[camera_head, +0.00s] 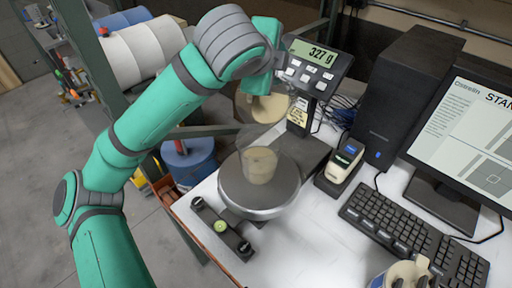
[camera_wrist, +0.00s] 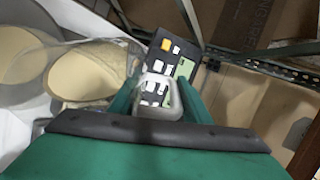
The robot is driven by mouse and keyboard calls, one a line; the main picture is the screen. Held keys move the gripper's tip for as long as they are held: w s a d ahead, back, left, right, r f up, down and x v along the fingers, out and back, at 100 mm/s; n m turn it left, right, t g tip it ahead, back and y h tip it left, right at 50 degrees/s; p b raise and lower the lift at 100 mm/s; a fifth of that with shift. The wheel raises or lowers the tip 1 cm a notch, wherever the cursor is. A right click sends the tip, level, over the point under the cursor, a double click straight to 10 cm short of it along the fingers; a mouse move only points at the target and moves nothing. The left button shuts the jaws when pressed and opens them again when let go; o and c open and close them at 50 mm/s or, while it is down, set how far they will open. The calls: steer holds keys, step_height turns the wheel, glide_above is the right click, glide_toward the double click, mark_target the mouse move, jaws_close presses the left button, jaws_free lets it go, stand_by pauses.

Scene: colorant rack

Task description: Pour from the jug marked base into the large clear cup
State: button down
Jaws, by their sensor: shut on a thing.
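My gripper (camera_wrist: 158,100) is shut on the pale handle (camera_wrist: 160,106) of a clear jug with cream liquid (camera_wrist: 92,72). In the head view the jug (camera_head: 262,106) hangs behind and above the scale, partly hidden by my wrist; its base mark cannot be read. The jug looks tilted in the wrist view. The large clear cup (camera_head: 284,150) stands upright on the scale's round plate, with cream liquid in its lower part. The cup also shows in the wrist view (camera_wrist: 22,52), beside the jug. Whether liquid is flowing between them I cannot tell.
The scale display (camera_head: 318,54) reads 327 g. A small label device (camera_head: 342,164), keyboard (camera_head: 418,230), black computer tower (camera_head: 405,85) and monitor (camera_head: 470,130) stand to the right. Another container (camera_head: 402,275) is at the bottom right. The front bench is mostly clear.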

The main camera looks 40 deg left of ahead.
mark_target(306, 66)
steer(key=shift+s+d+r+t+p, duration=0.15)
steer(key=shift+s+r+t+p, duration=0.25)
steer(key=shift+t+p, duration=0.1)
stand_by(3.2)
steer(key=shift+w+a+f+g, duration=0.2)
steer(key=shift+w+f+g, duration=0.2)
steer(key=shift+w+g, duration=0.4)
steer(key=shift+w+a+r+g+h, duration=0.1)
steer(key=shift+w+r+g+h, duration=0.1)
steer(key=shift+g, duration=0.35)
steer(key=shift+w+a+r+g+h, duration=0.1)
steer(key=shift+w+g+h, duration=0.1)
steer(key=shift+g, duration=0.35)
steer(key=shift+w+f+g, duration=0.1)
steer(key=shift+f+g, duration=0.15)
steer(key=shift+g, duration=0.05)
